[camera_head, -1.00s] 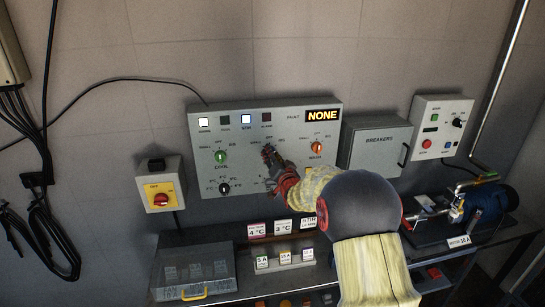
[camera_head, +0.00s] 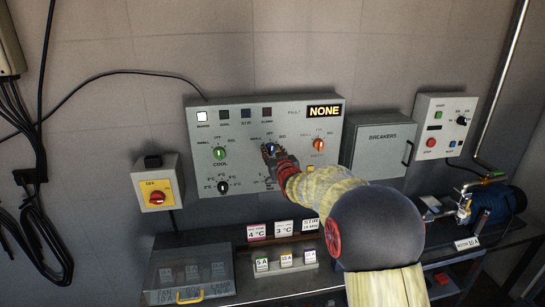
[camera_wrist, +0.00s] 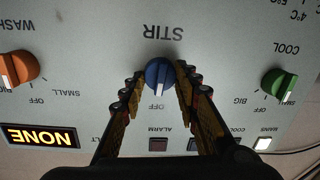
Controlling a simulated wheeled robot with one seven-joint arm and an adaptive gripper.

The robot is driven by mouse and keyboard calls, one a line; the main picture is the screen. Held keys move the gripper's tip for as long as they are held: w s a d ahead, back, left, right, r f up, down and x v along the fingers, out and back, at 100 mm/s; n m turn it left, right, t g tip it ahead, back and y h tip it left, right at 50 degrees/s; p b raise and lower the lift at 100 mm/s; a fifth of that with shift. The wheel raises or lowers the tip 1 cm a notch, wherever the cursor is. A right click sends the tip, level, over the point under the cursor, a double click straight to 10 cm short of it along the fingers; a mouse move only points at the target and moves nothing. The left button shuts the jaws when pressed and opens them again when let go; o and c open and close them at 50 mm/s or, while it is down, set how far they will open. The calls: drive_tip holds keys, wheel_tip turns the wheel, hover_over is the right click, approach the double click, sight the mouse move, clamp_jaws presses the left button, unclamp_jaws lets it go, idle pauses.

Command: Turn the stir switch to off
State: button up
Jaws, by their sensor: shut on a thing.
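The stir switch is a blue knob (camera_wrist: 158,72) under the STIR label, upside down in the wrist view. Its white pointer line faces the OFF mark. My gripper (camera_wrist: 159,82) has one finger on each side of the knob and is shut on it. In the head view the knob (camera_head: 271,148) sits mid-panel, partly covered by my gripper (camera_head: 269,154). The stir lamp (camera_head: 246,115) on the control panel (camera_head: 201,178) is dark. The mains lamp (camera_head: 202,117) is lit white.
The green cool knob (camera_head: 219,153) and orange wash knob (camera_head: 319,145) flank the stir knob. A black dial (camera_head: 223,187) sits below the cool knob. The fault display (camera_head: 324,111) reads NONE. A breakers box (camera_head: 376,157) stands right of the panel, a yellow isolator (camera_head: 157,191) left.

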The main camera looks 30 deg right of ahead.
drive_tip(key=shift+n+b, duration=0.35)
drive_tip(key=shift+n, duration=0.15)
drive_tip(key=o, duration=1.2)
drive_tip(key=shift+c, duration=0.2)
drive_tip(key=f+v, duration=0.1)
drive_tip(key=v, duration=1.1)
drive_tip(key=shift+r, duration=0.4)
drive_tip(key=shift+a, duration=0.1)
